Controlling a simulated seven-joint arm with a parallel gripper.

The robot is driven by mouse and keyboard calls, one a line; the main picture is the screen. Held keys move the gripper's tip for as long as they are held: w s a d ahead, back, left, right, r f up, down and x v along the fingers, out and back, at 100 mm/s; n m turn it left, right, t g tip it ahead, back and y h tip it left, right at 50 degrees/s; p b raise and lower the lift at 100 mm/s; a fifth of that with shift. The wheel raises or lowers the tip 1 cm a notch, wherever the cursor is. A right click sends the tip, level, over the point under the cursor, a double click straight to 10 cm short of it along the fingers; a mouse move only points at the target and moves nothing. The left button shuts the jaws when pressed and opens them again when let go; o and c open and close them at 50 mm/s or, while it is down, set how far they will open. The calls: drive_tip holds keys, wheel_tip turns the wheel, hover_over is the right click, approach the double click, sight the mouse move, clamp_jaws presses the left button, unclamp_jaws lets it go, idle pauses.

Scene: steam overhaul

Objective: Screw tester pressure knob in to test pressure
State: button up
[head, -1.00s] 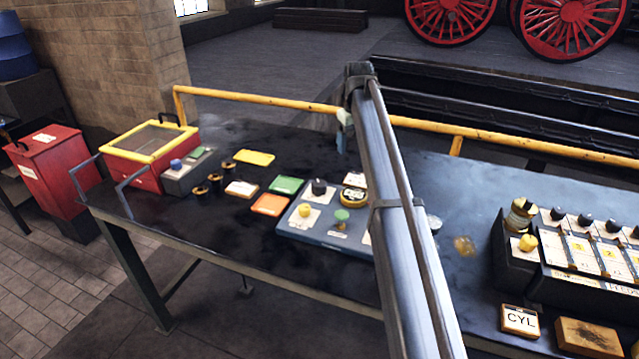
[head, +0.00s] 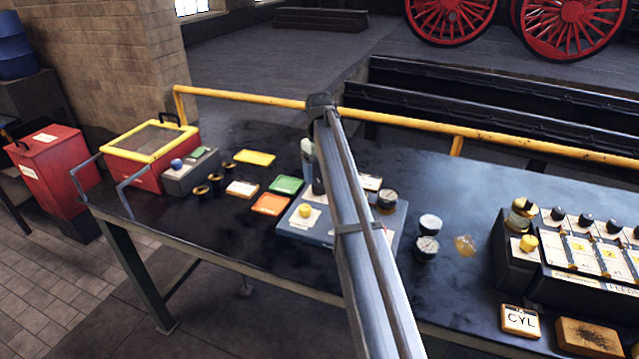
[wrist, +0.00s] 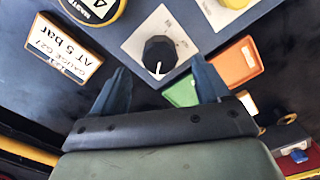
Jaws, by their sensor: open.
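The blue tester panel (head: 290,232) lies on the dark bench, partly hidden behind my arm in the head view. A black knob (wrist: 159,52) with a white pointer line stands on a white marked plate in the wrist view. My gripper (wrist: 160,70) is open and empty, its two dark fingers pointing toward the black knob, one on either side in the picture. I cannot tell whether they touch it. A yellow knob (head: 305,210) sits at the panel's left; a yellow knob also shows at the wrist view's top right (wrist: 235,2). The green knob is hidden.
A card reading "AT 5 bar" (wrist: 62,48) lies near a yellow-rimmed disc (wrist: 90,8). Orange (head: 270,204) and green (head: 287,185) trays lie left of the panel. A small gauge (head: 387,199) stands at its right, with two more dials (head: 428,246) beyond. A yellow rail (head: 400,122) runs behind.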

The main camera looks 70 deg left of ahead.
sight(320, 183)
drive_tip(key=shift+f, duration=2.4)
drive_tip(key=c, duration=1)
drive_tip(key=shift+c, duration=0.2)
